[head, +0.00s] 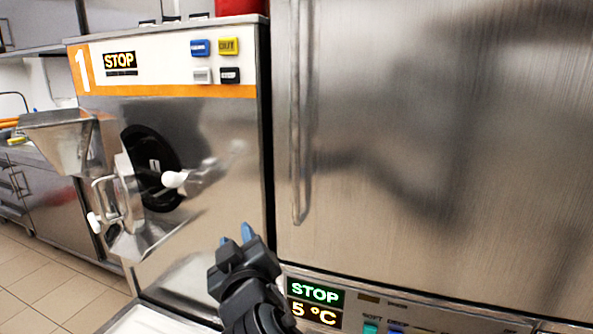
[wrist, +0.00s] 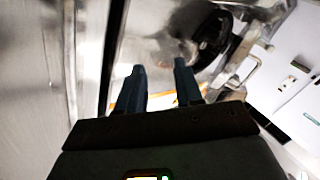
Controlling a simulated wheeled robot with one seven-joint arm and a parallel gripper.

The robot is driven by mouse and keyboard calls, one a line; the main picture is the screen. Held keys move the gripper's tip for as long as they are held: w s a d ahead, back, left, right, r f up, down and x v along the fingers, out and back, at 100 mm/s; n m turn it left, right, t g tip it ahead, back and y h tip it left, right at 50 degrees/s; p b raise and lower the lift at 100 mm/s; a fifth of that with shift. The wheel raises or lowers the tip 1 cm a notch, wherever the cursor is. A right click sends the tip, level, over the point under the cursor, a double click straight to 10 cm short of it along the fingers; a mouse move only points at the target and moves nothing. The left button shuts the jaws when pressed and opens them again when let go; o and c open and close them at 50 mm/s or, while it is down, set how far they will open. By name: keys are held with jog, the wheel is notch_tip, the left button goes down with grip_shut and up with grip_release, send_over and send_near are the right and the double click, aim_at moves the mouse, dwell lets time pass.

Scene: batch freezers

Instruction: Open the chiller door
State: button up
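The chiller door (head: 430,150) is a large brushed steel panel filling the right of the head view, and it looks shut. Its long vertical bar handle (head: 299,120) runs down the door's left edge. My gripper (head: 236,236) is below and left of the handle's lower end, in front of the batch freezer's side, apart from the handle. In the wrist view, my gripper's two blue fingers (wrist: 158,80) are spread with nothing between them. The chiller's steel front (wrist: 35,80) shows at the left of the wrist view, with the upright handle on it.
A batch freezer (head: 200,130) marked 1 stands left of the chiller, with a hopper (head: 62,140) and a white-knobbed lever (head: 174,180) sticking out. A display (head: 315,305) reading STOP and 5 °C sits below the door. Tiled floor (head: 50,290) is clear at far left.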

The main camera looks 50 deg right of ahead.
jog(key=w+d+r+m+g+h, duration=0.2)
jog(key=w+r+m+h, duration=0.1)
jog(key=r, duration=0.4)
jog(key=m+g+h+b, duration=0.2)
jog(key=m+g+h, duration=0.3)
jog(key=m, duration=0.2)
send_near(293, 46)
jog(key=w+d+f, duration=0.1)
jog(key=w+f, duration=0.6)
jog(key=f, duration=0.1)
jog(key=s+d+r+m+g+b, duration=0.1)
jog(key=s+r+m+g, duration=0.15)
jog(key=r, duration=0.25)
jog(key=s+d+r+m+g, duration=0.1)
jog(key=s+r+m+g, duration=0.1)
jog(key=r+m+g, duration=0.15)
jog(key=shift+t, duration=0.5)
jog(key=d, duration=0.2)
jog(key=w+d+p, duration=0.1)
jog(key=d, duration=0.3)
jog(key=shift+w+d+r, duration=0.25)
jog(key=shift+d+r, duration=0.05)
jog(key=shift+d, duration=0.1)
jog(key=shift+c, duration=0.2)
grip_shut()
